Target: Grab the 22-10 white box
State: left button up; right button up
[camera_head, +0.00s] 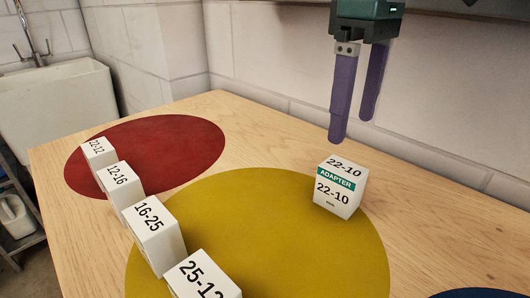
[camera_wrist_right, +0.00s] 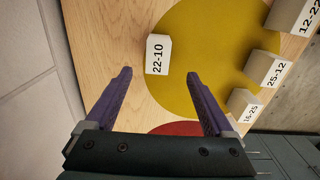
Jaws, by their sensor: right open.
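The white 22-10 box (camera_head: 340,187) stands upright on the wooden table, at the right part of the yellow circle. It has a green ADAPTER band. It also shows in the right wrist view (camera_wrist_right: 158,54), ahead of the fingertips and between their lines. My right gripper (camera_head: 354,130) has two purple fingers, open and empty, above the box and apart from it. The gripper (camera_wrist_right: 160,72) in the right wrist view shows its fingers wide apart with nothing between them. My left gripper is not in view.
Other white boxes stand in a row to the left: 22-12 (camera_head: 98,152), 12-16 (camera_head: 122,190), 16-25 (camera_head: 155,238) and 25-12 (camera_head: 205,282). The table carries a red circle (camera_head: 185,150) and a yellow circle (camera_head: 260,235). A tiled wall (camera_head: 270,60) runs behind. Bare wood lies right of the box.

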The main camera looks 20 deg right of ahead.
aim_at(344, 168)
notch_tip(344, 168, down, 4)
jog(key=shift+r, duration=0.1)
notch_tip(344, 168, down, 5)
jog(key=shift+w+d+f+b, duration=0.1)
jog(key=shift+d+f+b, duration=0.1)
jog(key=shift+b, duration=0.5)
grip_shut()
